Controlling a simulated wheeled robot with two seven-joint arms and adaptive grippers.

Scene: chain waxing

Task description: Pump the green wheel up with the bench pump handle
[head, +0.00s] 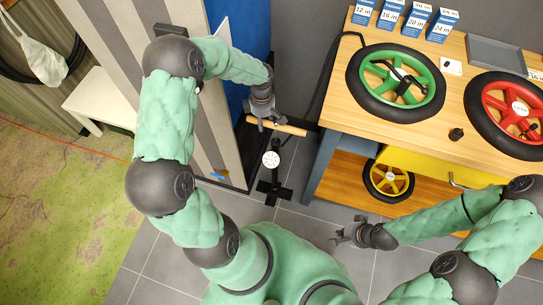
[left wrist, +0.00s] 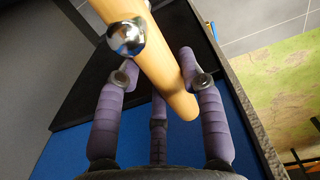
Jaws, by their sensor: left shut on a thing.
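The green wheel (head: 438,84) lies flat on the wooden bench top, with a black tyre and dark parts across its hub. The bench pump stands on the floor left of the bench, with a wooden handle (head: 290,128), a round white gauge (head: 271,158) and a black foot (head: 272,190). My left gripper (head: 262,120) is shut on the left end of the handle. In the left wrist view the handle (left wrist: 165,62) runs between the purple fingers, with a shiny metal knob on it. My right gripper (head: 342,238) is open and empty above the floor.
A red wheel (head: 518,110) lies right of the green one. A yellow wheel (head: 388,182) is on the lower shelf. Blue size boxes (head: 417,20) and a grey tray (head: 496,55) stand at the back. A black hose (head: 322,85) rises beside the bench. A striped panel stands left of the pump.

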